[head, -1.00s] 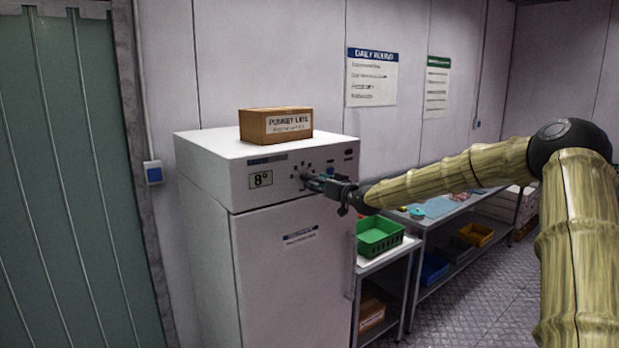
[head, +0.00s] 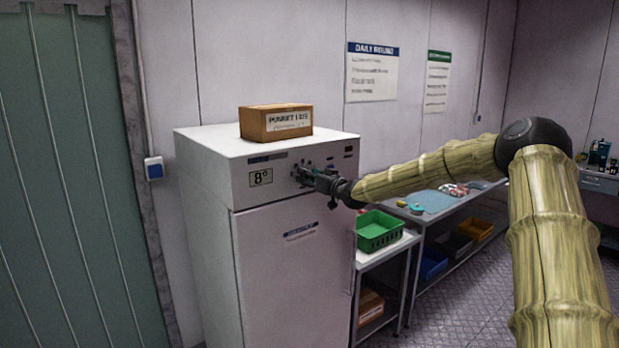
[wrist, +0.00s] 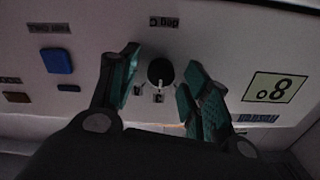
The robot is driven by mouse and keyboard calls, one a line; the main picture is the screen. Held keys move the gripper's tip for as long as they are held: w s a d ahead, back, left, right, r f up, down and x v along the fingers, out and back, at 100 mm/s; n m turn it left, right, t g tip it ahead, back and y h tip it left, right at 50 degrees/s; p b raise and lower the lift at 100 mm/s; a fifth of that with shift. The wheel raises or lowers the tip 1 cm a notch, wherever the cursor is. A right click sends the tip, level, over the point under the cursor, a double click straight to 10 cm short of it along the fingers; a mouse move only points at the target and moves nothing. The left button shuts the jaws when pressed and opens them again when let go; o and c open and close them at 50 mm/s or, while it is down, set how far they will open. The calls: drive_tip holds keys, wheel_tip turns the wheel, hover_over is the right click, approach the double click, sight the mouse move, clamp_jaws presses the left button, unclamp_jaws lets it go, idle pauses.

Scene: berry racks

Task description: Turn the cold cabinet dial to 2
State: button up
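The cold cabinet (head: 290,270) is a tall white unit with a control panel along its upper front. Its small display (head: 261,178) reads 8°, and the display also shows upside down in the wrist view (wrist: 273,88). The round black dial (wrist: 160,72) has a light pointer mark. Its scale numbers are too small and dark to read. My gripper (wrist: 163,92) is open, with one teal-padded finger on each side of the dial and gaps to it.
A blue button (wrist: 57,61) sits on the panel beside the dial. A cardboard box (head: 275,123) stands on the cabinet top. A green crate (head: 379,231) is on the bench right of the cabinet, with free floor beyond.

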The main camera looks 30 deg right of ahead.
drive_tip(key=c, duration=1)
drive_tip(key=shift+b, duration=0.35)
drive_tip(key=shift+a+n+b, duration=0.1)
drive_tip(key=shift+n+b, duration=3.8)
drive_tip(key=shift+b, duration=0.3)
drive_tip(key=shift+r, duration=0.1)
drive_tip(key=o, duration=1)
